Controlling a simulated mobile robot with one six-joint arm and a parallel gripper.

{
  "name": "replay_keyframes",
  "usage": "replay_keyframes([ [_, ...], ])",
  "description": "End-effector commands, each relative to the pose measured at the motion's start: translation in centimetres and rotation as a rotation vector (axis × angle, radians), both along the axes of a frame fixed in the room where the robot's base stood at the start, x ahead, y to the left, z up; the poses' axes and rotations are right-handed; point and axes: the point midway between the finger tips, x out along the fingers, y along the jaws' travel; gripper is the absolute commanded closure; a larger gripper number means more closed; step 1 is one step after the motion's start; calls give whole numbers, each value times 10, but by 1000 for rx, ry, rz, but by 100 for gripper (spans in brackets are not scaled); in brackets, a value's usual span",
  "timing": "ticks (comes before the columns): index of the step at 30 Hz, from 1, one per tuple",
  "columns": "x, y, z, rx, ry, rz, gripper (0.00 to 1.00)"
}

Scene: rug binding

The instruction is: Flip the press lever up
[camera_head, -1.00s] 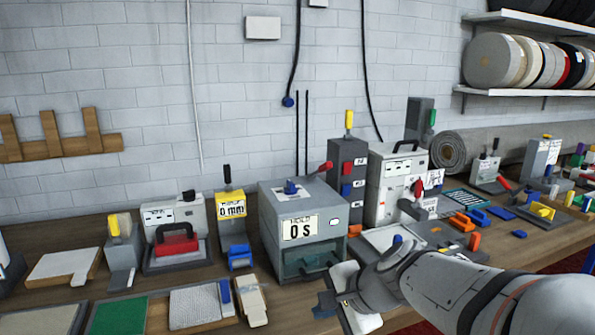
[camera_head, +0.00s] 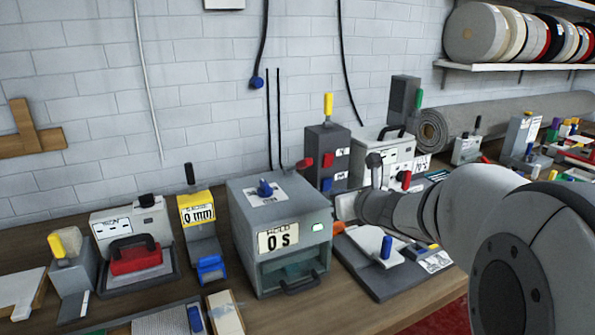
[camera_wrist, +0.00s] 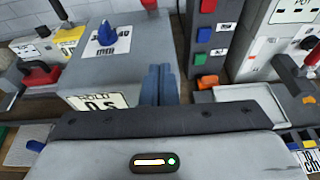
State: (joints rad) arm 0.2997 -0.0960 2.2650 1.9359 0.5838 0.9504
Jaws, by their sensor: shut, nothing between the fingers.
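A grey press-like box (camera_head: 280,235) with a "HOLD 0 s" display and a blue knob on top stands on the bench. A lever with a red grip (camera_head: 304,163) sticks out at its back right, low and tilted; it looks like the press lever, but I cannot be sure. A red grip (camera_wrist: 149,4) also shows at the top edge of the wrist view. My gripper (camera_wrist: 158,72) is shut and empty, its blue-grey fingers close beside the box's right side. In the head view the wrist hides the fingertips.
A dark column (camera_head: 327,150) with coloured buttons and a yellow-handled lever stands behind. A white machine (camera_head: 388,157) with a red lever (camera_wrist: 290,75) is to the right. A grey plate with a blue peg (camera_head: 386,246) lies in front. A yellow gauge (camera_head: 197,213) stands left.

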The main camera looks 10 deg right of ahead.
Motion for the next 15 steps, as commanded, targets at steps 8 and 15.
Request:
replay_keyframes([
  [8, 4, 17, -1, -3, 0, 31, 100],
  [15, 33, 30, -12, -2, 3, 39, 100],
])
